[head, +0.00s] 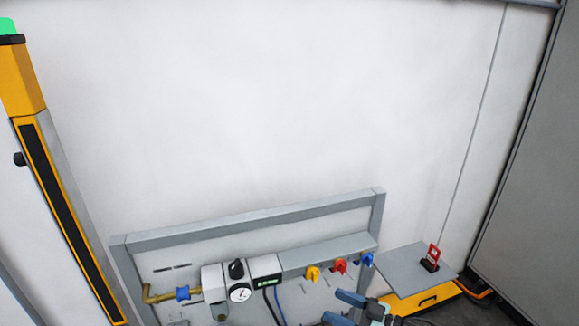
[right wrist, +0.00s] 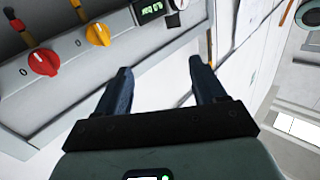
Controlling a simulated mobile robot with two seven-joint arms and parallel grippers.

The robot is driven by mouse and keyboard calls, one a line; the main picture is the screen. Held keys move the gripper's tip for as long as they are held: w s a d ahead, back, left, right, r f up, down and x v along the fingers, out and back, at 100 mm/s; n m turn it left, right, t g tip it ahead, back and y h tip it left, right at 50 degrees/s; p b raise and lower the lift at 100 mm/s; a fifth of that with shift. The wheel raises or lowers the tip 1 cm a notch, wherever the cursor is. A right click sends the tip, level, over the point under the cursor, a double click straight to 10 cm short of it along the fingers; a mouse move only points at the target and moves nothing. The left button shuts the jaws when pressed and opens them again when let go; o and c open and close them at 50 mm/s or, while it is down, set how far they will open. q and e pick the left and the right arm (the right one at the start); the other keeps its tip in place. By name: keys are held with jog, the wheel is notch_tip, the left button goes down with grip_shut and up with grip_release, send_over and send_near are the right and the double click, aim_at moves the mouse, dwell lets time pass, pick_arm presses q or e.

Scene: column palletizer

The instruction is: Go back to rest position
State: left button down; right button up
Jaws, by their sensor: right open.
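My right gripper (head: 341,306) shows at the bottom of the head view, in front of the lower right part of a grey wall panel (head: 250,217). In the right wrist view its two dark blue fingers (right wrist: 160,68) stand apart with nothing between them. The panel's knobs lie beyond and to the left of the fingers there, apart from them. My left gripper is not in view.
The panel carries a yellow knob (head: 313,273), a red knob (head: 340,265), a blue knob (head: 366,258), a round gauge (head: 240,292) and a small green display (head: 266,282). A grey shelf (head: 405,269) holds a red-framed item (head: 433,256). A yellow-black column (head: 60,200) stands left.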

notch_tip(320, 180, down, 15)
jog(key=d+m+t+h+p, duration=0.1)
jog(key=m+t+h+p, duration=0.1)
jog(key=m+h, duration=0.55)
jog(key=s+d+f+m+g+h, duration=0.1)
jog(key=s+f+m+g+h, duration=0.2)
jog(key=s+f, duration=0.55)
pick_arm(q)
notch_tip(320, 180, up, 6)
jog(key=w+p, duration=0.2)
jog(key=p, duration=0.1)
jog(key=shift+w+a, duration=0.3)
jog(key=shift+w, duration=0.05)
pick_arm(e)
jog(key=s+a+f+m+g+h, duration=0.1)
jog(key=s+f+g, duration=0.3)
jog(key=s, duration=0.8)
jog(key=s+a+f+m+g, duration=0.1)
jog(key=s+f+m+g, duration=0.2)
jog(key=s, duration=1)
notch_tip(320, 180, down, 3)
jog(key=shift+s+a+r+m+g+h, duration=0.2)
jog(key=shift+a+m+g+h, duration=0.15)
jog(key=shift+g, duration=0.75)
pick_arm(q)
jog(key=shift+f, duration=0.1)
